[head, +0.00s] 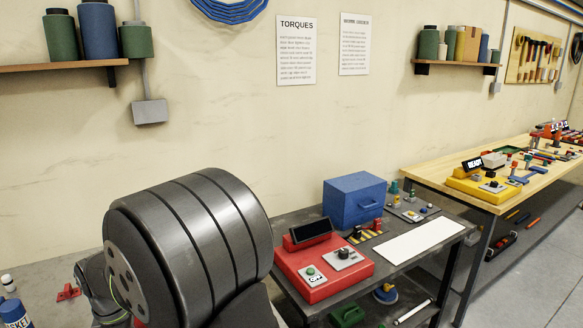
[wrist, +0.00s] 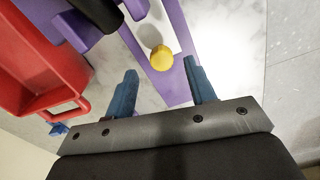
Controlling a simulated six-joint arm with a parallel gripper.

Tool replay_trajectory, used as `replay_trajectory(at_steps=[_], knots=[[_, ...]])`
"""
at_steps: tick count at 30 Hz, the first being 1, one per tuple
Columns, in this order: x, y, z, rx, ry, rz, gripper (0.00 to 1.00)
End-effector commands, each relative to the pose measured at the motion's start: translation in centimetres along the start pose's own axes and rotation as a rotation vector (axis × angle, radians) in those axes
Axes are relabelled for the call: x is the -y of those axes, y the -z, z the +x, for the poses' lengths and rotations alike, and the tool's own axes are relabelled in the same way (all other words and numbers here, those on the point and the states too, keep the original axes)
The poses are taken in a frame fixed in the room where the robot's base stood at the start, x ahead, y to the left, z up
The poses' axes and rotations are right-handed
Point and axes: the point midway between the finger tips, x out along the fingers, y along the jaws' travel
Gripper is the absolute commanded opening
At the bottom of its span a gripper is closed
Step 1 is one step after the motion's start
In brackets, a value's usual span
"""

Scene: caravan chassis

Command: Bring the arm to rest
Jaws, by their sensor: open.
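My gripper (wrist: 160,72) shows in the wrist view with its two blue fingers spread apart. Nothing is held between them. A round yellow piece (wrist: 161,56) appears between the fingertips, beyond them, on or over a purple frame (wrist: 182,52). I cannot tell how far it is from the fingers. My gripper does not show in the head view.
A red bin with a handle (wrist: 38,62) lies left of the fingers in the wrist view. The head view shows a dark bench with a red control box (head: 318,284), blue toolbox (head: 353,202) and white sheet (head: 424,241). A wooden bench (head: 432,173) stands behind right.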

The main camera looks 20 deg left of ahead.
Motion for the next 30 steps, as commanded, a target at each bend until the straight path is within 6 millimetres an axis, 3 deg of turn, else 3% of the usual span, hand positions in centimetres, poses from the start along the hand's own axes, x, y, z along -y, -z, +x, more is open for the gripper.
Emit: replay_trajectory(at_steps=[6,28,30], knots=[[0.1,0.1,4.5,0.002,0.004,-0.001,0.50],[3.0,14.9,4.0,-0.001,-0.001,-0.003,0.50],[2.9,14.7,2.2,-0.005,-0.004,0.000,0.50]])
